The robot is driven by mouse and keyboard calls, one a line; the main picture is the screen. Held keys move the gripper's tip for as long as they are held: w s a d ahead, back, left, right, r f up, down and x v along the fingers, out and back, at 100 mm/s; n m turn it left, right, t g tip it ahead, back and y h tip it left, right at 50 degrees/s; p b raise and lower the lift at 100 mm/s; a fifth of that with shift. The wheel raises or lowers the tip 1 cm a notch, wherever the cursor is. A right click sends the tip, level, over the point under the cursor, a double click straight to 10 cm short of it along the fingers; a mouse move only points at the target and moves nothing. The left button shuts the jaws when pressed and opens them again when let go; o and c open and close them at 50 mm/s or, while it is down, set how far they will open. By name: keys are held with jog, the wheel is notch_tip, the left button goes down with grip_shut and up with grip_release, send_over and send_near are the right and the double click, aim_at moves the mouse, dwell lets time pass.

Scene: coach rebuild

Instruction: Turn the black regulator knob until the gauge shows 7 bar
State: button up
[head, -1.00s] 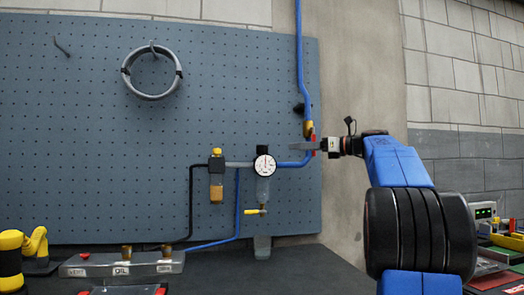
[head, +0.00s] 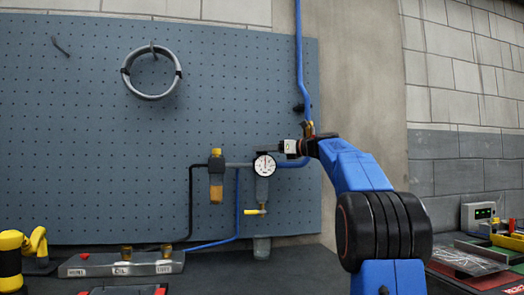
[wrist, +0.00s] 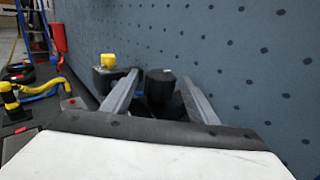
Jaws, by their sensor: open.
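The black regulator knob (wrist: 160,86) stands between the two grey fingers of my gripper (wrist: 161,78) in the wrist view. The fingers are open, one on each side of it; I cannot tell whether either touches it. In the head view my gripper (head: 272,152) reaches in from the right just above the gauge, and the knob is hidden or too small to make out there. The round white gauge (head: 264,165) faces the head camera. Its needle looks roughly upright, but the numbers are too small to read.
A unit with a yellow top (head: 216,153) stands left of the gauge and also shows in the wrist view (wrist: 107,60). A yellow valve handle (head: 252,212) is below. A blue hose (head: 300,60) runs down the blue pegboard (head: 100,120) beside my arm.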

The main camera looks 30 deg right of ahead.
jog(key=shift+x, duration=0.9)
jog(key=c, duration=1)
jog(key=shift+c, duration=0.2)
jog(key=shift+m+t+h, duration=0.3)
jog(key=shift+m+h, duration=0.1)
jog(key=shift+h, duration=0.2)
jog(key=m+t+h, duration=0.1)
jog(key=h, duration=0.1)
jog(key=shift+a+m+h, duration=0.1)
jog(key=shift+m+h, duration=0.2)
jog(key=shift+m, duration=0.1)
jog(key=shift+m+t+h, duration=0.3)
jog(key=shift+m+h, duration=1.3)
jog(key=shift+h, duration=0.9)
